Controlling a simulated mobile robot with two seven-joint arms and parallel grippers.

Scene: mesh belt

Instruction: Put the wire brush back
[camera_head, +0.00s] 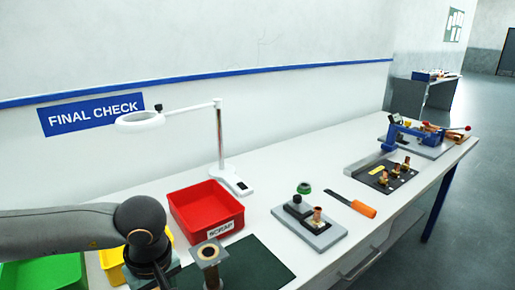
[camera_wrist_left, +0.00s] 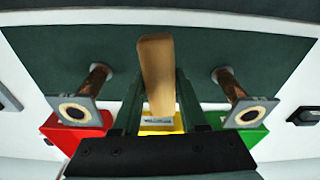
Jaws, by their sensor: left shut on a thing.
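The wire brush shows in the left wrist view as a flat tan wooden piece (camera_wrist_left: 156,72) standing between the fingers. Its bristles cannot be made out. My left gripper (camera_wrist_left: 158,98) is shut on it, over the dark green mat (camera_wrist_left: 210,35). In the head view my left arm comes in from the left, and the gripper runs off the bottom edge, so the brush is hidden there. My right gripper is in neither view.
Two copper pieces with square flanges stand on the mat, left (camera_wrist_left: 80,108) and right (camera_wrist_left: 246,110) of the brush. Red scrap bin (camera_head: 207,212), yellow bin (camera_head: 112,264) and green bin (camera_head: 45,273) are nearby. A grey block fixture (camera_head: 310,232) and orange-handled tool (camera_head: 362,209) lie to the right.

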